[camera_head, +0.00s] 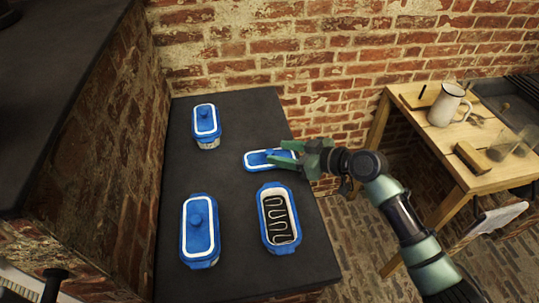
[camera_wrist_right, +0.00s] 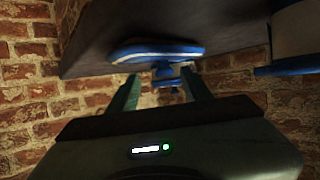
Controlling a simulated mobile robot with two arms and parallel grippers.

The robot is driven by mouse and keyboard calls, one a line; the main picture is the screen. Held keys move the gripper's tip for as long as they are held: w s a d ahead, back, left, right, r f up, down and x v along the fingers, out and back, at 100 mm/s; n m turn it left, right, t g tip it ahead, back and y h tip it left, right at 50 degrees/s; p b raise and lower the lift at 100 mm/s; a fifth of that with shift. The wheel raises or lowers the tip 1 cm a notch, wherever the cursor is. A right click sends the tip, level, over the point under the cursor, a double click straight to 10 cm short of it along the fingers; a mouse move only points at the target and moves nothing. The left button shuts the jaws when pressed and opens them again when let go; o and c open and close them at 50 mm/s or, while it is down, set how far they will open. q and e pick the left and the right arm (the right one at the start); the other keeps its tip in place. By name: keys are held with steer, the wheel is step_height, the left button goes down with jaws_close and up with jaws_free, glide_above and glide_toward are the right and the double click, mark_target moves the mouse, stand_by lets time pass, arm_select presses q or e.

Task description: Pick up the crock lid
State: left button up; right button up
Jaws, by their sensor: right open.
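The blue crock lid (camera_head: 257,160) with a white border lies flat on the dark tabletop, behind the open crock (camera_head: 280,218). My right gripper (camera_head: 291,155) is open at the lid's right part and hides some of it. In the right wrist view, which looks upside down, the lid (camera_wrist_right: 150,51) and its knob (camera_wrist_right: 167,72) show beyond the open fingers (camera_wrist_right: 160,85). The knob appears between the fingertips; I cannot tell whether they touch it. The open crock is blue and white with a dark wavy element inside. My left gripper is not in view.
Two lidded blue crocks stand on the dark table (camera_head: 165,270), one at the back (camera_head: 206,121) and one at the front left (camera_head: 200,232). A wooden table (camera_head: 450,155) at right bears a white mug (camera_head: 447,105). Brick walls rise behind and at left.

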mark_target(269, 151)
steer(key=a, duration=0.2)
steer(key=w+a, duration=0.1)
steer(key=shift+w+f+p, duration=0.1)
steer(key=shift+f+p, duration=0.2)
steer(key=shift+p, duration=0.05)
steer(key=shift+w+a+f, duration=0.25)
steer(key=shift+a+f, duration=0.05)
steer(key=shift+a, duration=0.1)
steer(key=shift+d, duration=0.1)
steer(key=c, duration=0.9)
jaws_close()
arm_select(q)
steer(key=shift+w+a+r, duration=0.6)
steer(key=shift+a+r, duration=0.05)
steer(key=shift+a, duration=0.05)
arm_select(e)
steer(key=shift+r, duration=0.1)
